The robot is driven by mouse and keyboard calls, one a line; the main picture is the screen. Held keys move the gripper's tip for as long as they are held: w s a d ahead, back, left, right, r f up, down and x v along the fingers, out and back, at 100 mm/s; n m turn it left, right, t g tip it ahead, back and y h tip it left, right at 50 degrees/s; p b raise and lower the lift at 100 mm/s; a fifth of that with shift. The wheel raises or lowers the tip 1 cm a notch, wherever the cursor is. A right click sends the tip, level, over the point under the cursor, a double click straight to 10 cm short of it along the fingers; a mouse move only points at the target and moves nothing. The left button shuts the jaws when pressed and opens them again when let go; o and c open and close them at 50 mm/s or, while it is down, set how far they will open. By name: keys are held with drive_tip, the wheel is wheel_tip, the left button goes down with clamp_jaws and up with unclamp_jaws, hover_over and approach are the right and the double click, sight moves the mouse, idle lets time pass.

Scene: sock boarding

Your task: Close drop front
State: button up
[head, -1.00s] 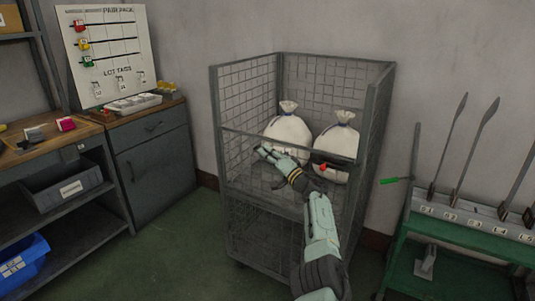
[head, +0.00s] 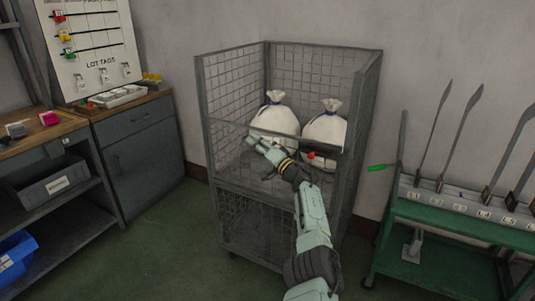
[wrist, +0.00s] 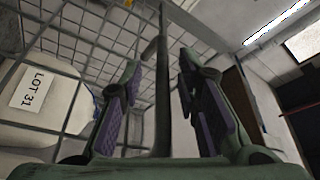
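The grey wire cage (head: 204,95) stands against the wall in the head view. Its drop front (head: 232,126) shows as a grey rail across the front at mid height, with thin mesh hard to make out below it. My gripper (head: 257,143) is at this rail, in front of the bags. In the wrist view my gripper (wrist: 160,68) is open, fingers spread on either side of a grey bar (wrist: 164,100), seemingly the drop front's rail. I cannot tell if they touch it. Mesh shows left of the bar, with a bag tagged LOT 31 (wrist: 35,118) behind it.
Two tied white bags, left (head: 274,117) and right (head: 326,127), sit in the cage. A small red part (head: 311,155) shows by my wrist. A green rack (head: 440,235) stands right; a cabinet (head: 145,155) and workbench (head: 50,140) stand left.

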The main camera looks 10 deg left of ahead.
drive_tip(key=v, duration=1.1)
drive_tip(key=shift+s, duration=0.25)
drive_tip(key=shift+d+f, duration=0.1)
